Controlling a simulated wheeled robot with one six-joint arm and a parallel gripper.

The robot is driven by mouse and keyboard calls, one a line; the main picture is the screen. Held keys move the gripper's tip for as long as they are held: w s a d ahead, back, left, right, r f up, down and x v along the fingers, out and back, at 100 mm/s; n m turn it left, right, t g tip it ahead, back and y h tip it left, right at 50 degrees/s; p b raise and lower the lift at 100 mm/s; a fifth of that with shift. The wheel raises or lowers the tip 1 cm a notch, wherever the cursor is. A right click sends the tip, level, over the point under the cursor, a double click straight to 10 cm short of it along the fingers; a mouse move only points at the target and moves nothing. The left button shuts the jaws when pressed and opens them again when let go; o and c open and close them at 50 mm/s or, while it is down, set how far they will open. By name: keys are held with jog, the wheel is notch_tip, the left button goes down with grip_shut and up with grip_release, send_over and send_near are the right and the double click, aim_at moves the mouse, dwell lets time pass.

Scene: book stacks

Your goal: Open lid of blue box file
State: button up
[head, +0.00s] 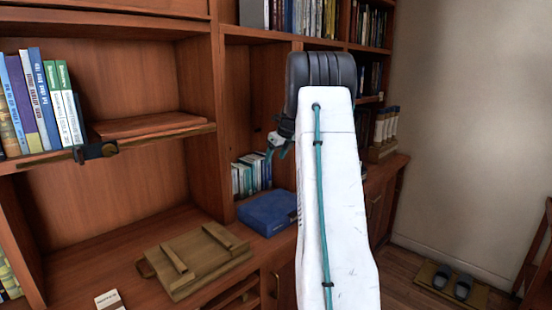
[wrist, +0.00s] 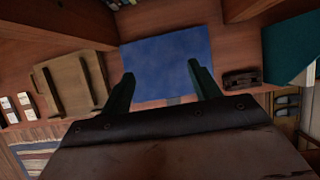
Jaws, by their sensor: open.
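A wooden slatted board (head: 196,260) lies on the counter left of the box file, and a small white card (head: 109,300) lies farther left. In the wrist view a dark small object (wrist: 242,79) and a teal item (wrist: 290,50) are to the right. Shelf uprights stand close around.

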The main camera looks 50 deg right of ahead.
jog(key=v, duration=0.7)
jog(key=shift+f, duration=0.1)
dwell(0.4)
